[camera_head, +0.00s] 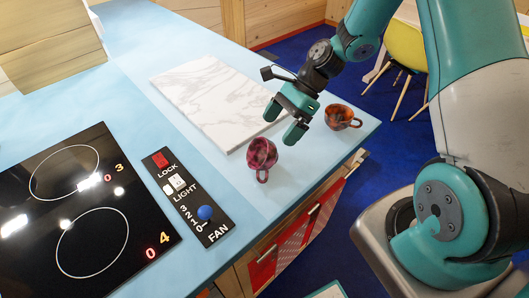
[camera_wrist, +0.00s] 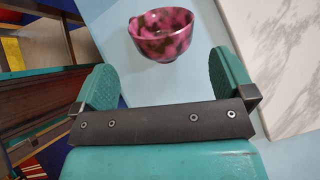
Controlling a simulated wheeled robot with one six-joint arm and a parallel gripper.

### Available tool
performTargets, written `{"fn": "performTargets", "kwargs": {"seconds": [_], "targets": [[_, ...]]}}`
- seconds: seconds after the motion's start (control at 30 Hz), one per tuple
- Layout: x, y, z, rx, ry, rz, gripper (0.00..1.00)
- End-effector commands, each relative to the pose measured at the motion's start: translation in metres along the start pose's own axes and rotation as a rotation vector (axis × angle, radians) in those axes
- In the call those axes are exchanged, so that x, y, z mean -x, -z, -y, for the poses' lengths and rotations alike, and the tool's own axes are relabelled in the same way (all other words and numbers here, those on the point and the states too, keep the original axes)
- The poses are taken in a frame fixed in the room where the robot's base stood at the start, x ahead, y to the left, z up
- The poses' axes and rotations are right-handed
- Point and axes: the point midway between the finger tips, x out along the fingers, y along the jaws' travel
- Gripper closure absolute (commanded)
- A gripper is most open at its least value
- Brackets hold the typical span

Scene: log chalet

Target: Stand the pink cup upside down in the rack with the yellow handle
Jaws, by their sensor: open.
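The pink cup (camera_head: 262,152), mottled pink and dark, stands upright on the light blue counter near its front edge, its handle toward the edge. It also shows in the wrist view (camera_wrist: 166,42), ahead of the fingers and roughly centred between them. My gripper (camera_head: 281,124) is open and empty, just behind and right of the cup in the head view, apart from it. Both teal fingers show in the wrist view (camera_wrist: 163,75). I cannot make out a rack with a yellow handle in either view.
An orange-brown cup (camera_head: 341,116) stands right of my gripper near the counter corner. A white marble board (camera_head: 205,92) lies behind the pink cup. A fan and light panel (camera_head: 186,196) and a black hob (camera_head: 75,210) are left. Bare counter (camera_head: 225,190) lies between panel and cup.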

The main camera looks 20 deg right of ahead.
Motion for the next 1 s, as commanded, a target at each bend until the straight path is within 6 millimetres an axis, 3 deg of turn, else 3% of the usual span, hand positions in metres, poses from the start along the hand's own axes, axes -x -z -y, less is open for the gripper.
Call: {"fn": "performTargets", "kwargs": {"seconds": [0.1,0.37,0.63,0.93,1.0], "targets": [[-0.020,-0.001,-0.001,0.001,-0.004,0.001,0.00],[-0.039,-0.001,0.000,0.001,-0.003,0.000,0.00],[-0.077,0.002,0.001,0.002,-0.004,0.000,0.00],[-0.084,0.003,0.002,0.002,0.000,-0.001,0.00],[-0.084,0.003,0.002,0.002,0.000,-0.001,0.14]]}}
